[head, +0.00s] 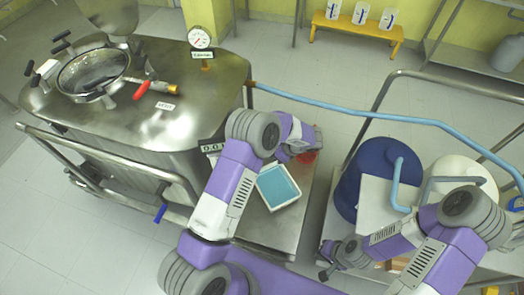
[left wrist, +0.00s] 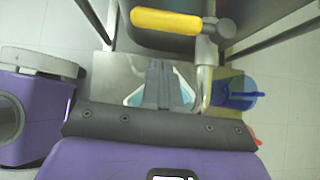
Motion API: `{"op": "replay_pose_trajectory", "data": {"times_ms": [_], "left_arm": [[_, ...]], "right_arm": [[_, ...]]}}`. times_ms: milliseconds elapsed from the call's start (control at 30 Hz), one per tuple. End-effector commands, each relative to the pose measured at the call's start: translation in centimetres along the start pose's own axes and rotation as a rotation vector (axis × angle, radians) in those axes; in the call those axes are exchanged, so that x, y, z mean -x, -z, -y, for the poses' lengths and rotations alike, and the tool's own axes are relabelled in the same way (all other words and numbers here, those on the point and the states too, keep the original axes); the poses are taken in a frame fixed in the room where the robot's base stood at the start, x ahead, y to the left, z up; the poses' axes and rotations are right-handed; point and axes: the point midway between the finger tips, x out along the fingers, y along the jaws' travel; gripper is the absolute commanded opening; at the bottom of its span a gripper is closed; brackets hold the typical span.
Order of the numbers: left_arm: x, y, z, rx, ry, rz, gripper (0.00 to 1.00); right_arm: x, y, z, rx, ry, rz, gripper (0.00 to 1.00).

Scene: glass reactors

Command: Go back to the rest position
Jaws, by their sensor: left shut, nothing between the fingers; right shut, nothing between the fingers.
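My left arm comes in from the lower left in the head view. Its gripper (head: 306,148) is beyond the white tray with a blue inside (head: 277,187), and my wrist partly hides it. In the left wrist view the two fingers (left wrist: 158,70) are together, with nothing between them, and cover the middle of the tray (left wrist: 134,97). My right arm comes in from the right in the head view. Its gripper (head: 326,268) is low, in front of the blue drum (head: 352,183), shut and empty.
The steel reactor (head: 190,90) with an open round hatch and gauge (head: 199,38) stands at left. A blue hose (head: 350,110) crosses to the right. A yellow valve handle (left wrist: 166,21) and blue cup (left wrist: 234,91) show near my left gripper. Steel rails surround the drums.

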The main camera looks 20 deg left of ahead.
Motion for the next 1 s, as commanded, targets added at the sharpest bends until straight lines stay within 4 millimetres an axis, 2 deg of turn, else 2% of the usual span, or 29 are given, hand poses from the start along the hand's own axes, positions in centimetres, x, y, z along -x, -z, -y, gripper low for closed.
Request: {"op": "replay_pose_trajectory", "data": {"times_ms": [33, 200, 333, 500, 833, 933, 1000], "left_arm": [[1.8, -0.3, 0.2, 0.001, 0.006, 0.000, 0.00], [5.7, -0.3, 0.2, 0.001, 0.005, 0.000, 0.00], [7.8, -0.3, 0.2, 0.001, 0.003, 0.001, 0.00], [9.3, -0.2, 0.3, 0.001, 0.001, 0.000, 0.00], [9.2, 0.0, 0.1, 0.002, -0.006, -0.011, 0.00], [7.7, 1.4, -1.2, 0.012, -0.040, -0.077, 0.00], [5.8, 3.2, -3.1, 0.037, -0.089, -0.169, 0.00]], "right_arm": [[0.6, 0.0, 0.2, 0.000, 0.000, 0.000, 0.00], [1.5, -0.1, 0.6, 0.001, 0.000, 0.000, 0.00], [1.9, -0.1, 0.8, 0.001, 0.000, 0.000, 0.00], [2.2, -0.1, 0.8, 0.001, 0.000, 0.000, 0.00], [2.2, -0.1, 0.8, 0.000, 0.000, 0.000, 0.00], [2.2, -0.1, 0.8, 0.000, 0.000, 0.000, 0.00], [2.2, -0.1, 0.8, 0.000, 0.000, 0.000, 0.00]]}}
